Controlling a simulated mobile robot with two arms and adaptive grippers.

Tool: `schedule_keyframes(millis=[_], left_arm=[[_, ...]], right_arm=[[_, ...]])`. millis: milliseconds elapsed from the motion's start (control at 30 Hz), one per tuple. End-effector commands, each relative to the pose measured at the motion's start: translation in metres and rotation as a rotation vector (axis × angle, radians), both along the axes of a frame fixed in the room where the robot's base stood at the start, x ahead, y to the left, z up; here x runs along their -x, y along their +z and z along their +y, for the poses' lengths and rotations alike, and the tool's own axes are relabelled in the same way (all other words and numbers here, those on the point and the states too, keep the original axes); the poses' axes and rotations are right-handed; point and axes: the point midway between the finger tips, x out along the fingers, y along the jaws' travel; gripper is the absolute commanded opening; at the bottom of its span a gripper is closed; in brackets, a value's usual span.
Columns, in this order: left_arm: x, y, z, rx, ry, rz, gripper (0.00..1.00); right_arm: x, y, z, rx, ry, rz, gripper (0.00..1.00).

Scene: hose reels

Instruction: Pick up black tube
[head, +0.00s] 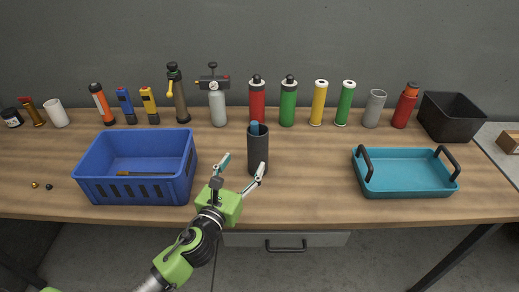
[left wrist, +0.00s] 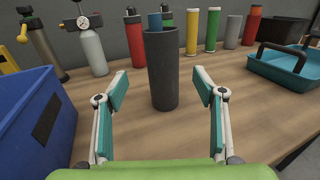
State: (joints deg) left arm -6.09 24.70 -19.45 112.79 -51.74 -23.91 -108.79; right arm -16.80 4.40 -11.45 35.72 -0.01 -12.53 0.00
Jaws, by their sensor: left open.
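The black tube (head: 258,153) stands upright near the middle of the table, with a blue item (head: 254,128) showing at its top opening. In the left wrist view the tube (left wrist: 162,72) is straight ahead, between the lines of the two fingers. My left gripper (head: 240,169) is open, its fingertips just in front of the tube at the near side and not closed on it. In the left wrist view the open fingers (left wrist: 161,90) stand to either side of the tube, apart from it. My right gripper is not in view.
A blue basket (head: 133,191) with an orange-handled item inside stands to the left. A teal tray (head: 405,189) with black handles is to the right. A row of bottles, torches and cylinders, with a black bin (head: 450,134), lines the back. Table is bare beside the tube.

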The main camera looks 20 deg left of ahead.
Motion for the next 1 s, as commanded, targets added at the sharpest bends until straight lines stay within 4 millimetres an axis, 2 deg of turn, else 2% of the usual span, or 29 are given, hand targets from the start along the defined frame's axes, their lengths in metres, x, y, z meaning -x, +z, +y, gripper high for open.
schedule_keyframes(millis=[100, 233, 467, 600, 800, 1000], left_arm=[[-0.026, 0.003, -0.002, 0.002, 0.001, -0.002, 0.63], [-0.046, 0.002, -0.003, 0.001, 0.002, -0.001, 0.63], [-0.062, 0.002, -0.005, 0.003, 0.000, 0.000, 0.63], [-0.080, 0.009, -0.009, 0.004, 0.001, -0.001, 0.63], [-0.104, 0.007, -0.011, 0.002, 0.001, 0.000, 0.63], [-0.109, 0.007, -0.011, 0.002, 0.000, 0.000, 0.63]], right_arm=[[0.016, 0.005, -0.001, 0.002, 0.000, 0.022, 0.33], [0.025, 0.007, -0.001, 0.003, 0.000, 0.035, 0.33], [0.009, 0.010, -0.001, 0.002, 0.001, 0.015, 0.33], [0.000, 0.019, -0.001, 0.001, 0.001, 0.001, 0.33], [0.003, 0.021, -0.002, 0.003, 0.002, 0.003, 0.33], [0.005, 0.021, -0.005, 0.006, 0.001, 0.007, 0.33]])
